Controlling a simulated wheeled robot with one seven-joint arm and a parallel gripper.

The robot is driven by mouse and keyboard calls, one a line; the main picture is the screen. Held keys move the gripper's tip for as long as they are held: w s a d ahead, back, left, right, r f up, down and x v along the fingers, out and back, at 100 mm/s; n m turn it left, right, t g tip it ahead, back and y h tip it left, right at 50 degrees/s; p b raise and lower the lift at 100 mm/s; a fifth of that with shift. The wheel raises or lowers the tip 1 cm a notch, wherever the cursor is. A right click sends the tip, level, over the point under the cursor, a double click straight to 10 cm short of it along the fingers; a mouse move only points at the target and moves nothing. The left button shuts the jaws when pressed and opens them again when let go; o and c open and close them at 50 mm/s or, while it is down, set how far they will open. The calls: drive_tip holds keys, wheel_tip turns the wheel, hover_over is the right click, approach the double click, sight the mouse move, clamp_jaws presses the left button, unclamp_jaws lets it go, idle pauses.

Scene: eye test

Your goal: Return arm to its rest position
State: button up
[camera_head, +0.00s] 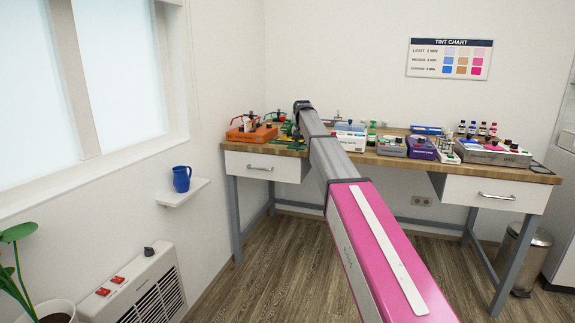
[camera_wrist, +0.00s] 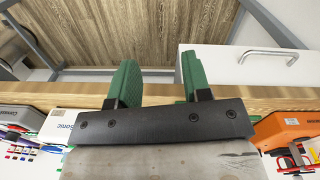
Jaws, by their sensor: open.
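My arm (camera_head: 365,235), with a pink-and-white link and a grey forearm, stretches from the lower right of the head view to the workbench. Its far end is over the left part of the bench, near an orange device (camera_head: 252,132). In the wrist view my gripper (camera_wrist: 158,64) has two green fingers set apart, with nothing held between them. Behind the fingers show the wooden bench edge and the floor. In the head view the fingers are hard to make out beside the forearm and the bench items.
The workbench (camera_head: 545,178) carries several devices and bottles, including a purple device (camera_head: 420,148) and a grey unit (camera_head: 490,153). A white drawer (camera_head: 262,167) hangs under its left end. On the left are a blue mug (camera_head: 181,178) on a wall shelf and a white heater (camera_head: 138,290).

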drive_tip(key=s+d+f, duration=0.4)
drive_tip(key=s+f, duration=0.8)
drive_tip(key=s, duration=0.2)
drive_tip(key=s+d+f+n, duration=0.1)
drive_tip(key=s+d+f, duration=0.3)
drive_tip(key=s+f, duration=0.8)
drive_tip(key=s+d+f, duration=0.4)
drive_tip(key=s+f, duration=0.9)
drive_tip(key=s, duration=0.5)
drive_tip(key=shift+n, duration=0.3)
drive_tip(key=shift+w, duration=0.1)
